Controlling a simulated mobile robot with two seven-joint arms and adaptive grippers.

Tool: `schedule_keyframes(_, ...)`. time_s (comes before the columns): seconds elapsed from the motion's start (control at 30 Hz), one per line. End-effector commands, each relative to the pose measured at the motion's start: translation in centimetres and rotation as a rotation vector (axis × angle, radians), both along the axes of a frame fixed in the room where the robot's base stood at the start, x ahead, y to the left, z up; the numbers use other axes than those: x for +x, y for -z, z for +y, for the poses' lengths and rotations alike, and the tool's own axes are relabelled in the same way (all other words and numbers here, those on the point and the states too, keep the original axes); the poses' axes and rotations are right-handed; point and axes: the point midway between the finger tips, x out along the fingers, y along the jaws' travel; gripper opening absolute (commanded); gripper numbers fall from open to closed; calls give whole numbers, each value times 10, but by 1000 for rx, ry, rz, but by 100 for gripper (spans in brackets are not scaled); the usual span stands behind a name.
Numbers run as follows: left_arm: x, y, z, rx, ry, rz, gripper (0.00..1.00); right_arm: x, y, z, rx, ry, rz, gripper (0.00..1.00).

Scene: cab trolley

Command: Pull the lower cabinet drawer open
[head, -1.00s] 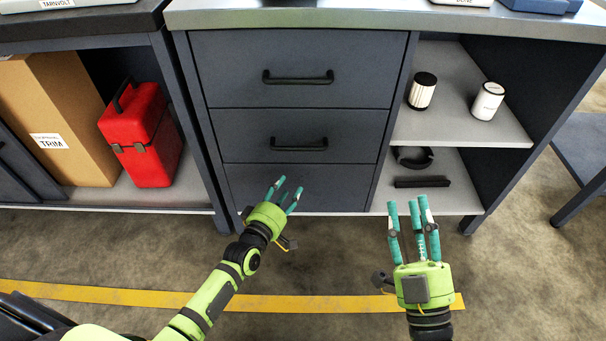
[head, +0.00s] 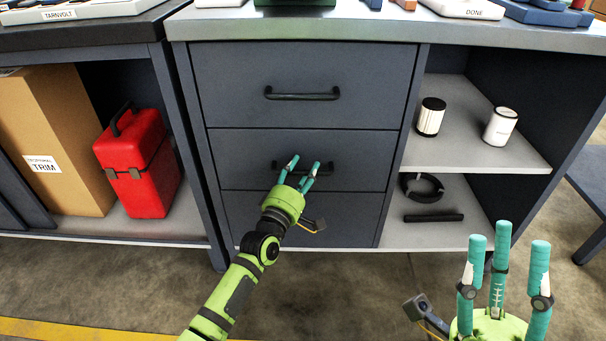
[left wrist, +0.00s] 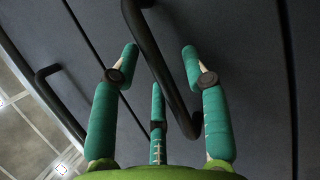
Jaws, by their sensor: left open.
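The grey cabinet has two drawers with black bar handles, an upper drawer (head: 300,70) and a lower drawer (head: 240,155); both look shut. A plain panel (head: 345,215) with no visible handle lies below. My left gripper (head: 303,163) is open, with its fingers at the lower drawer's handle (head: 280,166) and partly covering it. In the left wrist view, the handle (left wrist: 160,60) runs between the spread fingers (left wrist: 160,65); I cannot tell whether they touch it. My right gripper (head: 508,240) is open and empty at the lower right, away from the cabinet.
Open shelves (head: 470,130) right of the drawers hold two white-and-black cylinders, a black ring (head: 422,187) and a black bar. To the left stand a red toolbox (head: 140,165) and a cardboard box (head: 60,140). The worktop (head: 390,27) overhangs above. The floor in front is clear.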

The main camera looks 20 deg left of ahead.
Motion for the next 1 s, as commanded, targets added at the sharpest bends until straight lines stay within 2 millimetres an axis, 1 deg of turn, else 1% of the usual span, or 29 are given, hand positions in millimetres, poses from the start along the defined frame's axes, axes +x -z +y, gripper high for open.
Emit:
schedule_keyframes(0.2, 1, 0, 0, 0, 0, 1, 46, 0, 0, 0, 2, 0, -2, 40)
schedule_keyframes(0.23, 1, 0, 0, 0, 0, 1, 38, 0, 0, 0, 1, 0, -1, 40)
schedule_keyframes(0.27, 0, 0, 0, 0, 0, 1, 26, 0, 0, 0, 2, 0, -2, 40)
schedule_keyframes(0.3, 0, 0, 0, 0, 0, 1, 10, 0, 0, 0, 1, 0, -1, 40)
schedule_keyframes(0.33, 0, 0, 0, 0, 0, 1, 0, 0, 0, 0, 1, 0, -1, 40)
schedule_keyframes(0.7, -3, 0, -1, 2, 0, 2, 0, 1, -3, 0, -4, 2, 4, 40)
schedule_keyframes(0.87, -12, -1, -4, 2, 0, 3, 0, 5, -6, 5, -26, 1, 45, 40)
schedule_keyframes(1.0, -24, -2, -8, 2, 0, 5, 0, 9, -6, 14, -66, -6, 115, 40)
